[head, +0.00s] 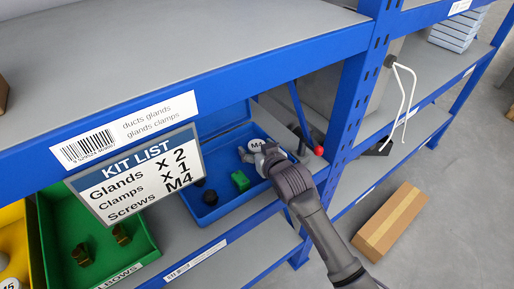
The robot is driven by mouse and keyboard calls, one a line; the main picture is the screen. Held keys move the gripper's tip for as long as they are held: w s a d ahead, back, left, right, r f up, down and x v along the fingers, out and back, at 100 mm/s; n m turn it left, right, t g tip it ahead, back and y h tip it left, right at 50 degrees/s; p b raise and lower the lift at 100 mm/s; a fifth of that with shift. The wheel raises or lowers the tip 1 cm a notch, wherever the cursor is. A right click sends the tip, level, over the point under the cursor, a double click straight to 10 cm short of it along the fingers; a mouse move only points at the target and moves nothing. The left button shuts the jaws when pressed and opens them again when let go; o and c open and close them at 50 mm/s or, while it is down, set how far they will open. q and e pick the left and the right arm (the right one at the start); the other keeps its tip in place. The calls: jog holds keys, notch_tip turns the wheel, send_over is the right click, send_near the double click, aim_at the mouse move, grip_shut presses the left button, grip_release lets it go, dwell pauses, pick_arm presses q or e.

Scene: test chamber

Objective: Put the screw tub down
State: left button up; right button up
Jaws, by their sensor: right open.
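The screw tub (256,144) shows as a small round white top marked "M4" inside the blue box (217,218), near its right end. Its lower part is hidden behind my gripper. My right gripper (258,157) is open, with its fingers right at the tub on the near side. I cannot tell whether the fingers still touch it. My left gripper is not in view.
A green block (239,180) and dark round parts (210,197) lie in the blue box. A kit list sign (137,174) hangs from the upper shelf edge. A green bin (148,262) with brass parts stands left. A red knob (318,151) and a blue upright (352,105) are at the right.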

jog(key=shift+r, duration=0.15)
jog(key=v, duration=1.2)
jog(key=shift+s, duration=0.1)
